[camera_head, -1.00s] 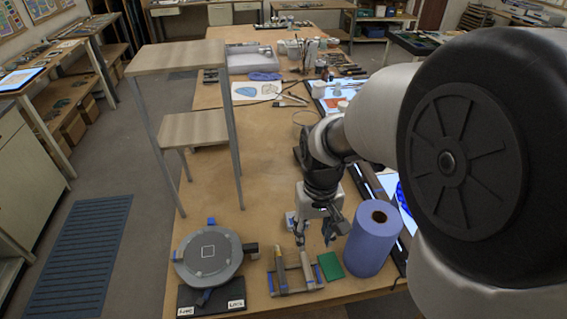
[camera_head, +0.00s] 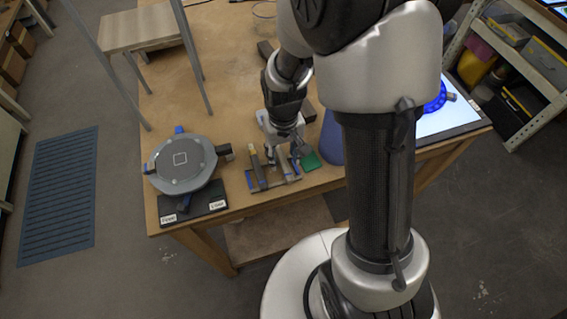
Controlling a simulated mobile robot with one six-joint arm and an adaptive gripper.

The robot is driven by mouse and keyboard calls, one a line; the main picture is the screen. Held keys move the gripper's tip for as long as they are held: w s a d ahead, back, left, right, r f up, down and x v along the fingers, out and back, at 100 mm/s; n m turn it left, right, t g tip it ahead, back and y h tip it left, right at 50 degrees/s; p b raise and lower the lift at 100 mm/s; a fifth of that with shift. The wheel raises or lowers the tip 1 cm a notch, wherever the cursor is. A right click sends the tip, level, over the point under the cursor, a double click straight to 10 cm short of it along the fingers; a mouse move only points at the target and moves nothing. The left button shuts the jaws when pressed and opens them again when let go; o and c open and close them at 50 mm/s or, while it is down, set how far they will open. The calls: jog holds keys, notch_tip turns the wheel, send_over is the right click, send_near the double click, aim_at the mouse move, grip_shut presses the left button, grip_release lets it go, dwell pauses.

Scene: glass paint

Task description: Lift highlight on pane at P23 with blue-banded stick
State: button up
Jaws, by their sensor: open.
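My gripper (camera_head: 285,157) is open and points down over the back of a small stick rack (camera_head: 275,184) near the table's front edge. Sticks lie or lean in the rack; one with a pale yellowish tip (camera_head: 255,162) rises at its left, beside the gripper. Blue marks show on the rack, but I cannot tell which stick carries a blue band. Nothing is visibly held between the fingers. A lit panel (camera_head: 462,112) at the right bears a blue round piece (camera_head: 437,98), partly hidden by my arm. No P23 label is readable.
A grey octagonal turntable (camera_head: 180,163) stands left of the rack, with a black labelled base (camera_head: 193,207) in front. A green pad (camera_head: 310,161) and a blue roll (camera_head: 331,140) stand close on the right. A shelf stand (camera_head: 140,28) rises at back left.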

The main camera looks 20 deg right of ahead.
jog(key=shift+f, duration=0.8)
jog(key=shift+s, duration=0.1)
jog(key=shift+c, duration=0.2)
grip_shut()
